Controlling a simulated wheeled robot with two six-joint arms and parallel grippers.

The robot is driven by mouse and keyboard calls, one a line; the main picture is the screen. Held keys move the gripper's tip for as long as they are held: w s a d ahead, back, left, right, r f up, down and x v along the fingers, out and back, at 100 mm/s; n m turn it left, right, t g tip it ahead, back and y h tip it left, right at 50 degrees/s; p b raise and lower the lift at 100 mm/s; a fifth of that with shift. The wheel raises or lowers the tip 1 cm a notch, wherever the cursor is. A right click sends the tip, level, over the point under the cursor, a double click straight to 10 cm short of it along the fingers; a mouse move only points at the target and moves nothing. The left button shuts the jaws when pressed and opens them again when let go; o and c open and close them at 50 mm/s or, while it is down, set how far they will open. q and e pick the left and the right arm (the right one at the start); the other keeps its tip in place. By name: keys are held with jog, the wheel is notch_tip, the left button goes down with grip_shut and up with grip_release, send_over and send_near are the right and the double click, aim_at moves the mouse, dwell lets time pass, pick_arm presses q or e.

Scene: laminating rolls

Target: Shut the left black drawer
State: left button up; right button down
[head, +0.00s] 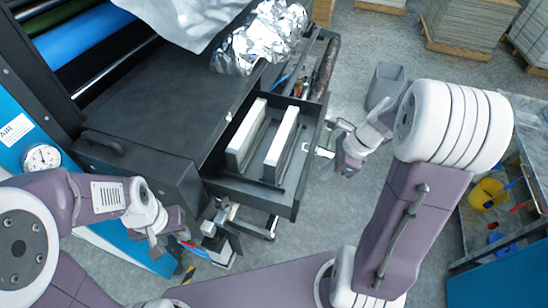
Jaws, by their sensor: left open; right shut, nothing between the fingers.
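The black drawer (231,186) stands pulled out from the dark cabinet, toward the right of the head view. Two pale upright slabs (281,136) stand inside it. A second black drawer (318,95) beyond it is also out and holds tools. My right gripper (324,151) is shut and empty, close to the outer side of the drawer front. I cannot tell whether it touches. My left gripper (212,231) is open, low beside the cabinet's near corner, below the drawer's near side. Its fingers are hard to separate from the metal parts there.
Crumpled silver foil (262,38) lies on the cabinet top (150,110). A grey bin (385,84) stands on the floor behind my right arm. A workbench with a yellow container (488,193) is at the right. Open floor shows right of the drawers.

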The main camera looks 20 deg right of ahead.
jog(key=s+d+r+m, duration=0.1)
jog(key=s+d, duration=0.2)
jog(key=d, duration=0.3)
pick_arm(q)
jog(key=shift+s+d+r+p, duration=0.4)
jog(key=shift+d+r, duration=0.1)
jog(key=shift+r, duration=0.35)
jog(key=shift+s+d+r+p, duration=0.25)
jog(key=shift+s+d+r, duration=0.2)
jog(key=shift+r, duration=0.35)
pick_arm(e)
jog(key=w+a+f, duration=0.4)
jog(key=a+f, duration=0.3)
jog(key=f, duration=0.2)
jog(key=shift+w+a, duration=0.15)
jog(key=shift+a, duration=0.25)
